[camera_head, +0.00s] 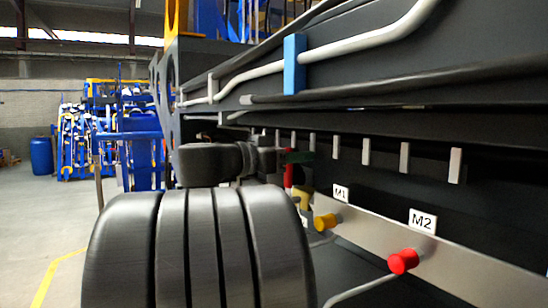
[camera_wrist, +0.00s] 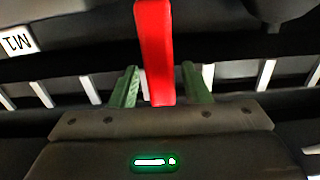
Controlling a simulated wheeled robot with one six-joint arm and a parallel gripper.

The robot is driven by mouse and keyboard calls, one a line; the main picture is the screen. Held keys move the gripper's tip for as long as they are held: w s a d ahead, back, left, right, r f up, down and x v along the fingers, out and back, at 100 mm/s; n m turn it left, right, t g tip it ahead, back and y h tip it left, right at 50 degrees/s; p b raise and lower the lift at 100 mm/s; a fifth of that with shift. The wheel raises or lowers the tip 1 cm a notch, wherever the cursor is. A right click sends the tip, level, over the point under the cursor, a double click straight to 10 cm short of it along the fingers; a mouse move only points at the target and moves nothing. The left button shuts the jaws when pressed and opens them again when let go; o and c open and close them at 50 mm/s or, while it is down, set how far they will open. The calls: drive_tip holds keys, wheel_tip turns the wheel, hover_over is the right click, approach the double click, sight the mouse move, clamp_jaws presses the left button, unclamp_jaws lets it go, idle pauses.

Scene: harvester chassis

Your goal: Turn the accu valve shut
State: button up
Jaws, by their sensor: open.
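A red valve handle (camera_wrist: 155,45) hangs down the middle of the wrist view as a flat bar. In the head view the red handle (camera_head: 288,174) stands upright, small and partly hidden by my arm. My gripper (camera_wrist: 162,75) is open, with one green finger on each side of the handle's end. Gaps show between the handle and the fingers, and I cannot tell whether either touches it. In the head view my gripper (camera_head: 298,157) is mostly hidden at the end of my dark arm. No accu label is readable.
A yellow part (camera_head: 302,198) sits just below the handle. A yellow cap (camera_head: 325,221) near the M1 label (camera_head: 341,193) and a red cap (camera_head: 403,261) near the M2 label (camera_head: 422,221) stick out from the grey rail (camera_head: 455,262). Several light tabs hang above. Open floor lies left.

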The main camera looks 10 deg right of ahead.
drive_tip(key=b+v, duration=0.2)
drive_tip(key=v, duration=1.1)
drive_tip(key=shift+a, duration=0.2)
drive_tip(key=shift+d+r, duration=0.1)
drive_tip(key=p+x, duration=0.2)
drive_tip(key=x, duration=1.1)
drive_tip(key=shift+w+d, duration=0.1)
drive_tip(key=shift+d, duration=0.2)
